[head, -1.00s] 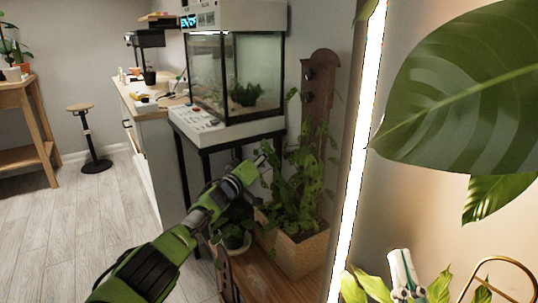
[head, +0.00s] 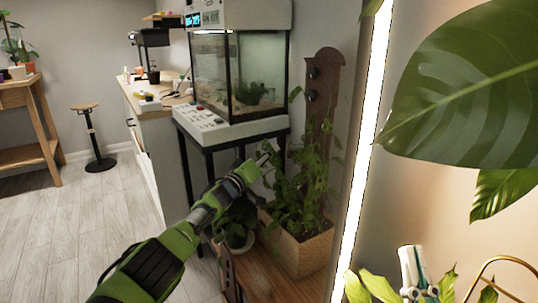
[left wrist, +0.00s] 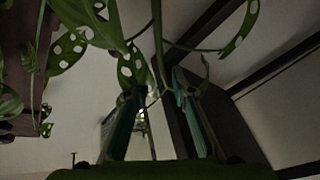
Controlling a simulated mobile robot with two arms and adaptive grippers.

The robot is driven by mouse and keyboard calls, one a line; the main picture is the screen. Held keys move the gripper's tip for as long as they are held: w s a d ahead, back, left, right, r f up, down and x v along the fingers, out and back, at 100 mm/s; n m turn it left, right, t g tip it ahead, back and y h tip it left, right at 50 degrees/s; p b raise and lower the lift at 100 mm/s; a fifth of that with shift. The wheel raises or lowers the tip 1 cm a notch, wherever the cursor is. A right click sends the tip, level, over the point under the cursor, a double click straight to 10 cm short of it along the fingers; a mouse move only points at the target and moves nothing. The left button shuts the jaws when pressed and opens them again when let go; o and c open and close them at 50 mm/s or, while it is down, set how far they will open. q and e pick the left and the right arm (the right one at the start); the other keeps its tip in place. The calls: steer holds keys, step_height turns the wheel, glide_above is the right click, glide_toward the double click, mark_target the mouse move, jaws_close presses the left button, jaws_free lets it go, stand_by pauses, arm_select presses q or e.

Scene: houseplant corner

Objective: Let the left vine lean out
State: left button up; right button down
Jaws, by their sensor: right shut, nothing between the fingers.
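Whether the stem touches a finger cannot be told. My right gripper (head: 416,272) is at the lower right, shut and empty, among leaves.
A glass tank (head: 240,75) on a black-legged stand is behind the left gripper. A smaller potted plant (head: 236,232) stands left of the woven pot. A bright light strip (head: 362,150) and a large leaf (head: 470,95) fill the right. Open floor (head: 80,235) lies left.

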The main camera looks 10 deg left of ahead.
arm_select(q)
steer(key=shift+s+a, duration=0.1)
steer(key=shift+a, duration=0.05)
steer(key=v, duration=1.1)
steer(key=shift+s, duration=0.35)
steer(key=shift+a+f, duration=0.1)
steer(key=shift+f, duration=0.05)
